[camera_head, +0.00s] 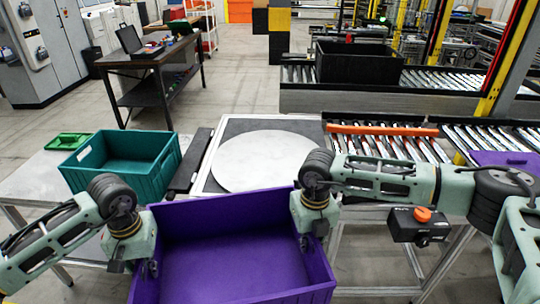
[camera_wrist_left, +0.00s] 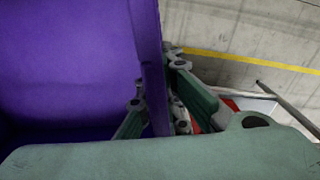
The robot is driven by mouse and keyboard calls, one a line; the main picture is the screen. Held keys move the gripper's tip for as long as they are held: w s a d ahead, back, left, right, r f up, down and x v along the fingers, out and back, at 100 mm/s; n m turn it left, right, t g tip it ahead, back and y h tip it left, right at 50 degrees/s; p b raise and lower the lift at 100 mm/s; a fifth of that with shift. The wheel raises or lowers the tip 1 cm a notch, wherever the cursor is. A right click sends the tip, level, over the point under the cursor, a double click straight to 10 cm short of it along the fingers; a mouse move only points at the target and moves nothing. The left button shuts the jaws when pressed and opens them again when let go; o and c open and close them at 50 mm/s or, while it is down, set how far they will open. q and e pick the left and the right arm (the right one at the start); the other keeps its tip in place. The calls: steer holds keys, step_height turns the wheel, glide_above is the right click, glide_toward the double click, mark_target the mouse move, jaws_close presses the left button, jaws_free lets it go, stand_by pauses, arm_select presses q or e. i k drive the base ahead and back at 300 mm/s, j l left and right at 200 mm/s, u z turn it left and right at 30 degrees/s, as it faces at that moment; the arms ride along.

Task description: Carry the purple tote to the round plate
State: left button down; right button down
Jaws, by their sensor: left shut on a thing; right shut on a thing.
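The purple tote (camera_head: 225,262) is in the front middle of the head view, open at the top and empty as far as I see. My left gripper (camera_head: 147,268) is shut on its left wall. In the left wrist view, the fingers of this gripper (camera_wrist_left: 158,112) lie on both sides of the tote's wall (camera_wrist_left: 148,60). My right gripper (camera_head: 312,240) is shut on the tote's right wall near the far corner. The round plate (camera_head: 262,160) is pale grey, flat and bare, just beyond the tote on a dark-topped fixture. The tote's lower front is cut off by the frame.
A teal tote (camera_head: 120,165) stands on the table (camera_head: 35,180) left of the plate, with a green item (camera_head: 68,141) behind it. An orange bar (camera_head: 382,130) crosses the roller conveyor right of the plate. A black crate (camera_head: 358,65) sits on the conveyor behind.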

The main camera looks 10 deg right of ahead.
mark_target(269, 158)
steer(key=i+l, duration=0.25)
steer(key=i, duration=0.2)
steer(key=i+l, duration=0.3)
steer(key=i, duration=0.2)
steer(key=i+l, duration=0.25)
steer(key=i, duration=0.2)
steer(key=i+l, duration=0.25)
steer(key=i, duration=0.2)
